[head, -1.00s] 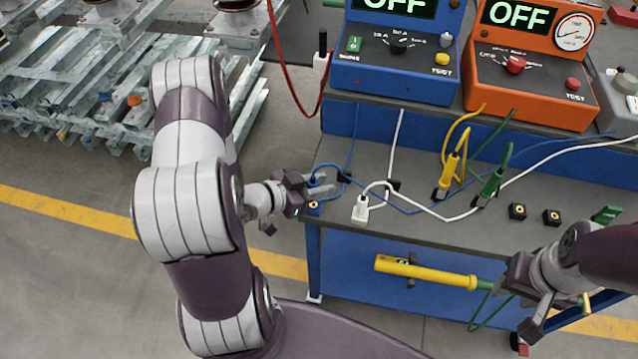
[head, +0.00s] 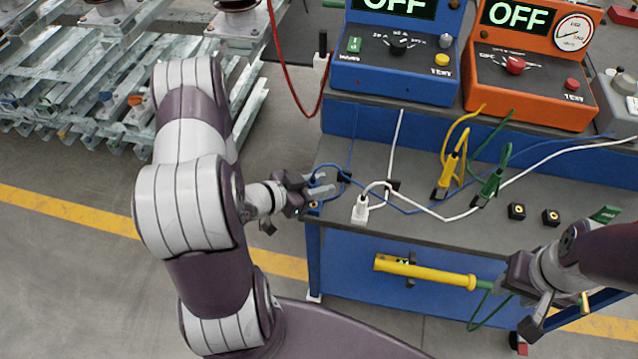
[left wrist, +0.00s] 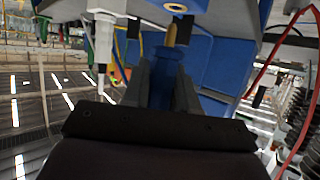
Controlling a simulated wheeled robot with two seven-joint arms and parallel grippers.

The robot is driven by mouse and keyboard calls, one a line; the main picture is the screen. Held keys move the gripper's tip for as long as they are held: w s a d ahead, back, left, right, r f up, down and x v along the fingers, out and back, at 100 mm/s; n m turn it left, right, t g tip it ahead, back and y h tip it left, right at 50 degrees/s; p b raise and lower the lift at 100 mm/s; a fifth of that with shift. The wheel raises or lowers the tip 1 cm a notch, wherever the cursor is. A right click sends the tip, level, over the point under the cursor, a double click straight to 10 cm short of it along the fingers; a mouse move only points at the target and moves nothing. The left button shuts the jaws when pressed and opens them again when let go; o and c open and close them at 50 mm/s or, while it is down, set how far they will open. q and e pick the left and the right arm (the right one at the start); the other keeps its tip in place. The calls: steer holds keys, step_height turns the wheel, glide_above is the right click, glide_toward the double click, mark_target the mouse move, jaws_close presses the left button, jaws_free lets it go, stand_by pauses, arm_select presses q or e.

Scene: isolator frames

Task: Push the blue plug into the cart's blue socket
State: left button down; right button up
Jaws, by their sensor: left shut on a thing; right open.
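My left gripper (head: 322,188) is shut on the blue plug, above the near left corner of the cart's grey top (head: 350,228). In the head view the fingers mostly hide the plug. In the left wrist view the blue plug (left wrist: 163,66) shows between the fingers, with a brass pin (left wrist: 171,32) beyond them. A brass ring (left wrist: 177,8), likely the blue socket, lies just past the pin; I cannot tell whether they touch. A small gold-and-blue spot (head: 313,204) shows beside the gripper in the head view. My right gripper (head: 537,290) is open at the lower right.
A white plug (head: 360,208), a yellow plug (head: 449,172) and a green plug (head: 490,186) stand on the cart top with cables. Two black sockets (head: 516,211) are free at the right. A yellow rod (head: 425,272) hangs along the cart's front. Blue and orange testers stand behind.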

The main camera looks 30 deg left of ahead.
arm_select(q)
steer(key=shift+f+b, duration=1.1)
steer(key=shift+f, duration=0.4)
steer(key=c, duration=0.8)
jaws_free()
steer(key=shift+s+a+r, duration=0.1)
steer(key=v, duration=1.2)
steer(key=shift+s+p, duration=0.2)
steer(key=shift+p, duration=0.2)
steer(key=shift+a+r, duration=0.1)
